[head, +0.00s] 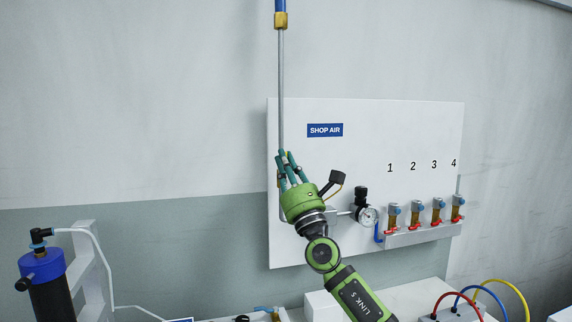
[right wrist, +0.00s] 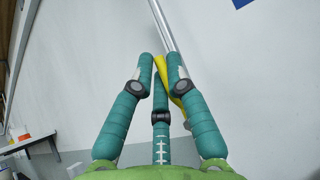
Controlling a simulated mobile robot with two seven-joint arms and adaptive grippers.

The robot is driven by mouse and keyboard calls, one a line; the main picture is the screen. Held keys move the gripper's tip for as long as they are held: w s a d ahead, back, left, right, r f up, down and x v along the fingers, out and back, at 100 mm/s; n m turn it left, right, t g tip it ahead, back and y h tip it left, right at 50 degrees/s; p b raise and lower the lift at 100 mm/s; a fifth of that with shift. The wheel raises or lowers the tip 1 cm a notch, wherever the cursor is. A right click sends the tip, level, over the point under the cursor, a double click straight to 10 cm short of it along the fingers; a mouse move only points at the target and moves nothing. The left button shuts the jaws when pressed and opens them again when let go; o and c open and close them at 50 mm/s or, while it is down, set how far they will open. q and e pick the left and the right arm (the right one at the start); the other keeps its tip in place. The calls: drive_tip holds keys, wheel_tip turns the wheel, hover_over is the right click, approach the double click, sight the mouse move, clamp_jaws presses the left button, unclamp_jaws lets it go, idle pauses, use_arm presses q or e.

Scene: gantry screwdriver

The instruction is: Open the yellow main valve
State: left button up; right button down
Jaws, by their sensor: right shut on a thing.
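The yellow main valve's handle (right wrist: 161,66) shows in the right wrist view as a yellow strip between the fingers, beside a grey metal pipe (right wrist: 166,24). My right gripper (right wrist: 162,62) is shut on this handle, with its teal fingers close around it. In the head view my right gripper (head: 284,156) is at the left edge of the white panel (head: 380,120), at the vertical pipe (head: 281,90). There the fingers hide the valve, so its body and exact handle angle cannot be told. My left gripper is not in view.
A pressure gauge (head: 369,216) and a blue lever (head: 378,233) are right of my wrist. Several small red-handled valves line the manifold (head: 420,235) under numbers. A blue-capped canister (head: 42,266) stands at lower left. The wall left of the pipe is clear.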

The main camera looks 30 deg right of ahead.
drive_tip(key=shift+f, duration=0.1)
drive_tip(key=c, duration=1.2)
unclamp_jaws()
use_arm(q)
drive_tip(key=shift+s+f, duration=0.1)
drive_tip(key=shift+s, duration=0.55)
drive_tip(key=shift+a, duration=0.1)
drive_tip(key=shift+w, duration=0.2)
use_arm(e)
drive_tip(key=v, duration=1.2)
drive_tip(key=shift+a, duration=0.1)
